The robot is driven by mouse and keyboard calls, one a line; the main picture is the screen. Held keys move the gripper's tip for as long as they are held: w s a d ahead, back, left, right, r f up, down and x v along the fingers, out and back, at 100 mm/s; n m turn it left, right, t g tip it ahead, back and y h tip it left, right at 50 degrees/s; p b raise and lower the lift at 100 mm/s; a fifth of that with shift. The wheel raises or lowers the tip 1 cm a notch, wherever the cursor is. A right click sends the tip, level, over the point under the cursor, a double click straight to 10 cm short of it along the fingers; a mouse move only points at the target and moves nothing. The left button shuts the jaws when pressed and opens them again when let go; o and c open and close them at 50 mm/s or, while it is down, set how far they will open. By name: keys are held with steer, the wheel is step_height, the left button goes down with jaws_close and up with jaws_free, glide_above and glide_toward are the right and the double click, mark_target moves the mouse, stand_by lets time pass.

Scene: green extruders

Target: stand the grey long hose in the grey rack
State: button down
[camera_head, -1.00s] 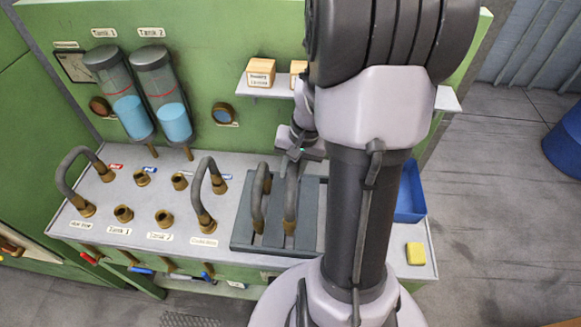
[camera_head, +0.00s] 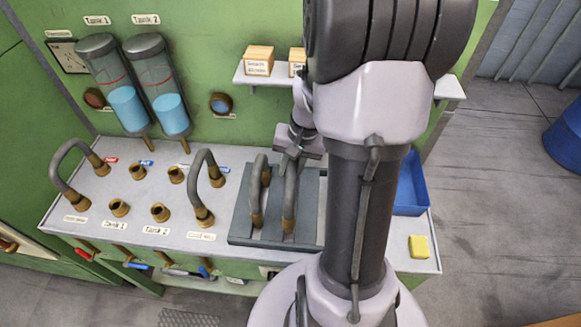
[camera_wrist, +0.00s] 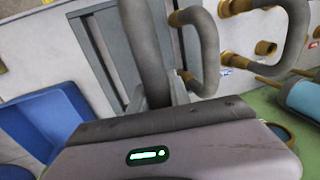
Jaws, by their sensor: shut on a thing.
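The grey rack (camera_head: 240,232) is a flat slotted block on the bench, partly hidden by my arm. My gripper (camera_head: 294,152) is at its back edge, shut on a grey hose (camera_head: 291,190) with a brass end. This hose is upright over the rack, its near end at a slot; I cannot tell whether it is fully seated. A second grey hose (camera_head: 256,190) stands in the rack just left of it. In the wrist view, the held hose (camera_wrist: 147,45) rises from between my fingers (camera_wrist: 158,98), beside the second hose (camera_wrist: 207,45) and the rack (camera_wrist: 90,45).
Two more curved hoses, left (camera_head: 57,165) and middle (camera_head: 196,180), stand on brass ports of the bench. Several open brass ports lie between them. A blue bin (camera_head: 412,190) and yellow block (camera_head: 419,246) are at right. A shelf (camera_head: 262,82) with boxes is behind.

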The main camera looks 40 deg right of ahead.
steer(key=shift+f+b, duration=1.95)
steer(key=shift+f, duration=0.1)
steer(key=c, duration=1.1)
jaws_free()
steer(key=shift+c, duration=0.2)
step_height(320, 180, up, 17)
steer(key=s+d+p, duration=0.2)
steer(key=s+p, duration=0.1)
steer(key=p, duration=0.2)
steer(key=s+a+f+n+t+b, duration=0.1)
steer(key=a+f+n+b, duration=0.1)
steer(key=a+b, duration=0.3)
steer(key=s+a+f+n+t+b, duration=0.1)
steer(key=a+b, duration=0.4)
steer(key=a, duration=0.7)
steer(key=s+a+f+n+t+b, duration=0.2)
steer(key=a+f+b, duration=0.3)
steer(key=a, duration=0.4)
steer(key=shift+s+f+n+y, duration=0.3)
steer(key=shift+s+f, duration=0.05)
steer(key=shift+s, duration=0.15)
